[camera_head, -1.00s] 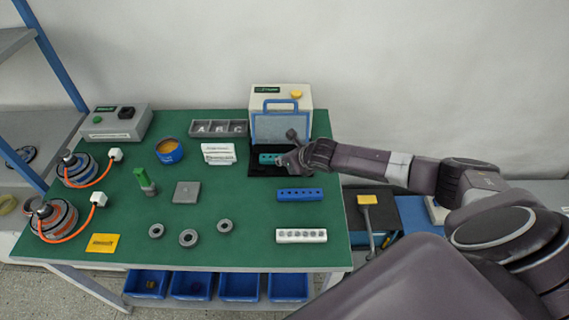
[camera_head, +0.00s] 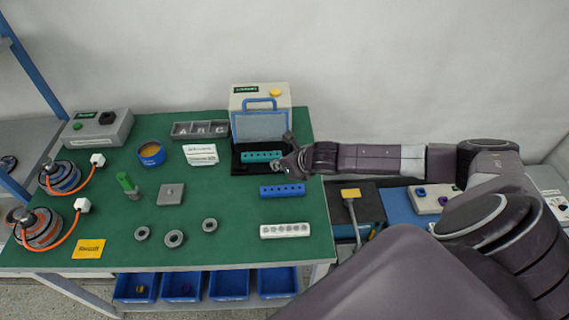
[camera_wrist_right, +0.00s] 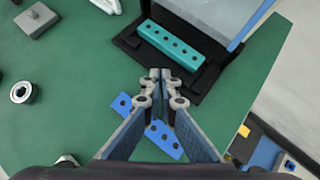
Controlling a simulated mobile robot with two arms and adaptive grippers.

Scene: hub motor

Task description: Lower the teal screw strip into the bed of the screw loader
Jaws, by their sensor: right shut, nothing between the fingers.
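The teal screw strip (camera_head: 262,156) lies in the black bed of the screw loader (camera_head: 262,117), in front of its blue-framed panel. In the right wrist view the teal strip (camera_wrist_right: 171,44) lies flat in the black bed (camera_wrist_right: 192,87), its row of holes facing up. My right gripper (camera_head: 291,160) is just to the right of the strip in the head view, apart from it. In the right wrist view its fingertips (camera_wrist_right: 161,75) are together, with nothing between them, short of the strip. My left gripper is not in view.
A blue strip (camera_head: 282,190) and a white strip (camera_head: 285,230) lie nearer on the green table. The table's right edge is close to my right gripper.

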